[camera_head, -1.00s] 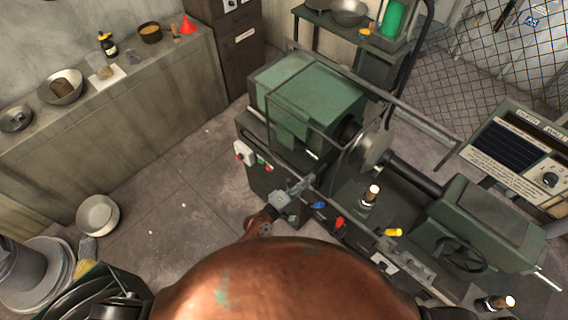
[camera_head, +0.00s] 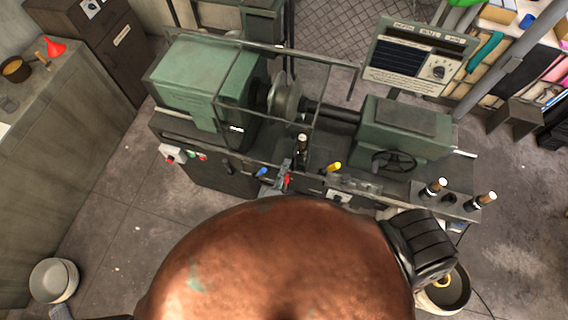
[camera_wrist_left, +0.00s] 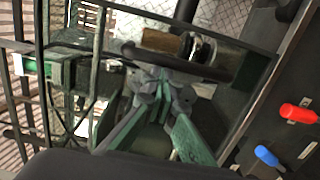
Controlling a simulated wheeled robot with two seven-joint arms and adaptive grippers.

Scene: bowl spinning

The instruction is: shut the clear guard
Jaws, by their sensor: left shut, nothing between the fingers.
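The clear guard (camera_head: 262,116) is a see-through panel in a thin dark frame on the green lathe, around the spindle and a round metal disc (camera_head: 286,97). I cannot tell how far it is swung. Its dark frame bars also show close up in the left wrist view (camera_wrist_left: 98,70). My left gripper (camera_head: 288,168) is at the lathe's front, below the guard frame, beside the red and blue knobs. In the left wrist view its fingers (camera_wrist_left: 160,88) are together and empty, close to the frame bars; I cannot tell whether they touch. My right gripper is not in view.
A red knob (camera_head: 287,180) and a blue knob (camera_head: 261,172) sit on the lathe front. A bottle-like post with a white top (camera_head: 302,148) stands on the bed. A control panel (camera_head: 418,58) is behind right.

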